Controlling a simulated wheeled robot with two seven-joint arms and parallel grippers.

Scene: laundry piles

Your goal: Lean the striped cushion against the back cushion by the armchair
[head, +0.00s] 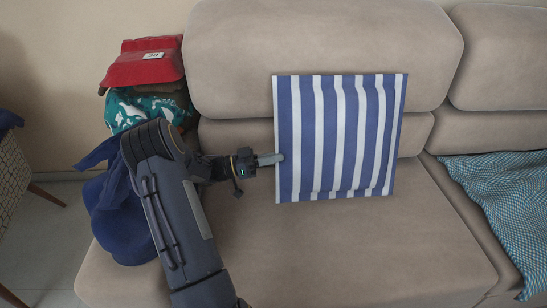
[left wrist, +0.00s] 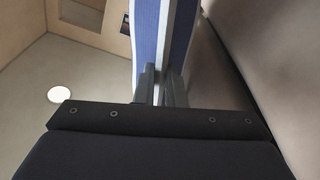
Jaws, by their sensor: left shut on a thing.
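The striped cushion (head: 338,138), blue and white, stands upright in front of the beige back cushion (head: 325,45) of the sofa. My left gripper (head: 270,160) is shut on its left edge at about mid-height. In the left wrist view the cushion (left wrist: 148,40) shows edge-on between the fingers (left wrist: 161,88), with a beige surface close on its right. I cannot tell whether the striped cushion touches the back cushion or the seat (head: 330,250). My right gripper is out of view.
A pile of clothes, with a red folded item (head: 145,65), a teal patterned cloth (head: 140,108) and a dark blue cloth (head: 122,220), lies on the left armrest side. A teal patterned cloth (head: 505,200) lies on the right seat. The seat's front middle is clear.

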